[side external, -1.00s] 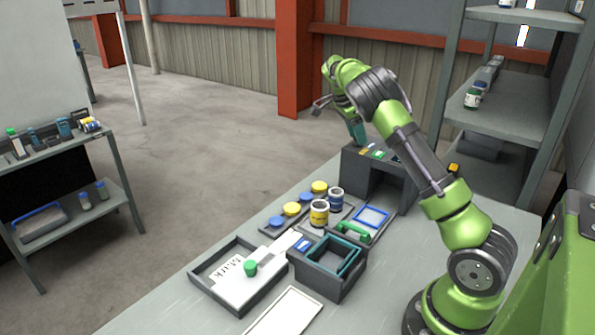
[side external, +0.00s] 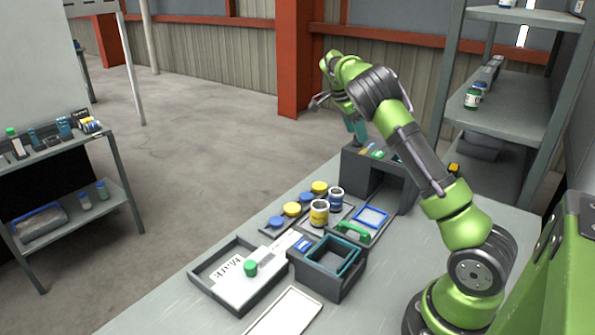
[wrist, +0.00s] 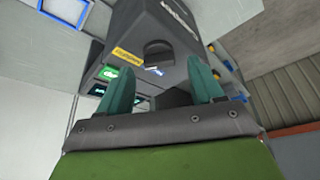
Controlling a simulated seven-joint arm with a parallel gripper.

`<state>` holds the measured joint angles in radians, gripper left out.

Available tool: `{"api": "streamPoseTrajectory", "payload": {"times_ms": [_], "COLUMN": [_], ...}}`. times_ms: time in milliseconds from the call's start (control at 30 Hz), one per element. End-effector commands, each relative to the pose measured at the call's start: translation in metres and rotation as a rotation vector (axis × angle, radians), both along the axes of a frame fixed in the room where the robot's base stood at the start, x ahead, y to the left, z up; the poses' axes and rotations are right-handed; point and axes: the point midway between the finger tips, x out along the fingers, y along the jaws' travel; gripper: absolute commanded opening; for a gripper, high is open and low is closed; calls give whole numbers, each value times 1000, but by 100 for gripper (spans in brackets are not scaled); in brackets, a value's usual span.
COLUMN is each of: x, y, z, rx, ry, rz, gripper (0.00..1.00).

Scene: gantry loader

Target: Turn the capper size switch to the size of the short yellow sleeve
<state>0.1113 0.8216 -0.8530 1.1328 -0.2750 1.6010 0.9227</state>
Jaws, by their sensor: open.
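The capper (side external: 408,188) is a dark grey block with an opening, at the back of the table. In the wrist view, a round dark knob (wrist: 158,54), apparently the size switch, sits on its face. A yellow label (wrist: 127,55) lies left of it, and a green panel (wrist: 109,72) and a small white-and-blue label (wrist: 154,71) lie below. My gripper (wrist: 160,66) is open and empty, its teal fingers either side of the knob in the picture; contact cannot be told. A yellow sleeve (side external: 319,216) with a pale rim stands mid-table, beside a blue one (side external: 336,201).
Yellow and blue caps (side external: 292,209) line a tray left of the sleeves. A teal-rimmed box (side external: 318,272), a green handle (side external: 353,231) and a tray with a green knob (side external: 250,268) stand nearer. A shelf rack (side external: 505,115) rises at the right.

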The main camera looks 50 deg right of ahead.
Motion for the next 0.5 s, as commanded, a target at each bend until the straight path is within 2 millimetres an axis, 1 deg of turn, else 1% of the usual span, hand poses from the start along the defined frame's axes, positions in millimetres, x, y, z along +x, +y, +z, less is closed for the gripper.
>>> {"api": "streamPoseTrajectory", "payload": {"times_ms": [300, 400, 500], "x": [17, 22, 26], "y": [22, 29, 34], "z": [70, 90, 105], "rx": [-6, -5, -6], "ry": [-6, -4, -1], "rz": [1, 0, 1], "gripper": [66, 66, 66]}}
